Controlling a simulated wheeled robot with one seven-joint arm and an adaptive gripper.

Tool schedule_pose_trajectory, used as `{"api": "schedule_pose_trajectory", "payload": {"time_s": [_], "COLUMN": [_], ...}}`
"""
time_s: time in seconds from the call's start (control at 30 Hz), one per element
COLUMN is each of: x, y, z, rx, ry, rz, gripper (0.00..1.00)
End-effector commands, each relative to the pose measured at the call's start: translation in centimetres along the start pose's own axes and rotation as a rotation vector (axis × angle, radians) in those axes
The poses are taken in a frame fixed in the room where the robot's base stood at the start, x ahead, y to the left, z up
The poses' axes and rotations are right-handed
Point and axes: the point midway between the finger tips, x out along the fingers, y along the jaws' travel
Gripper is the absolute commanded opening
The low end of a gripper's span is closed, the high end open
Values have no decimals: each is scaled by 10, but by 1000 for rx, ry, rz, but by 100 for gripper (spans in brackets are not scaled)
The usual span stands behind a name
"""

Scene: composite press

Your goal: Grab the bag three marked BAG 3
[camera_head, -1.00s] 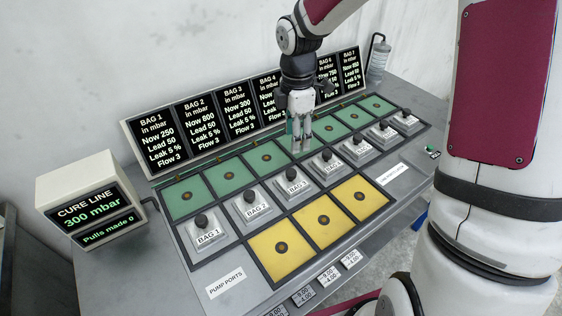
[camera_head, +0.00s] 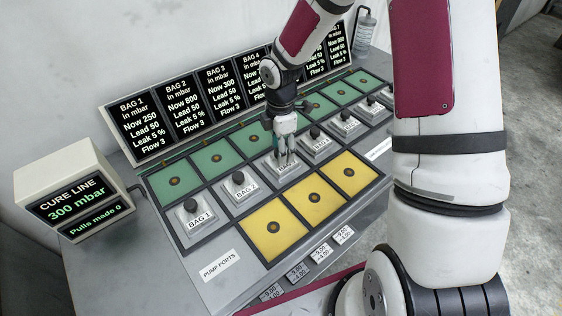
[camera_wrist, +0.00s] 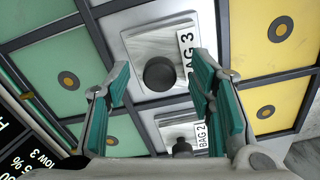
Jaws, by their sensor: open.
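The BAG 3 block (camera_wrist: 137,48) is a pale grey square plate with a dark round knob (camera_wrist: 159,73) and a white label reading BAG 3. In the head view BAG 3 (camera_head: 280,171) is partly hidden by my gripper (camera_head: 286,153), which points down over it. In the wrist view my gripper (camera_wrist: 163,78) is open, with its green-padded fingers on either side of the knob. It holds nothing. I cannot tell how far the fingertips reach down beside the knob.
BAG 2 (camera_head: 240,192) and BAG 1 (camera_head: 197,221) stand to the left, BAG 4 (camera_head: 317,147) to the right. Green squares (camera_head: 219,158) lie behind the row, yellow squares (camera_head: 272,231) in front. A CURE LINE display (camera_head: 70,190) stands at left.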

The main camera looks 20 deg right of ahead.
Motion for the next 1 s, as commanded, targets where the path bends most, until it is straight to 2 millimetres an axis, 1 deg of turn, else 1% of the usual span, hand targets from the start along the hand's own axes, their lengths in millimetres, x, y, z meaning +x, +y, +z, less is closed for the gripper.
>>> {"api": "schedule_pose_trajectory", "payload": {"time_s": [0.03,0.13,0.4,0.47,0.5,0.57,0.6,0.63,1.0], "x": [7,15,17,17,17,17,17,17,14], "y": [0,0,0,0,0,0,0,0,1], "z": [0,0,0,0,0,0,0,0,0], "rx": [0,2,1,2,1,2,2,2,2], "ry": [1,0,0,0,0,0,0,0,0], "rz": [-1,-1,2,2,2,1,1,1,2], "gripper": [49,49,49,36,26,13,4,0,0]}}
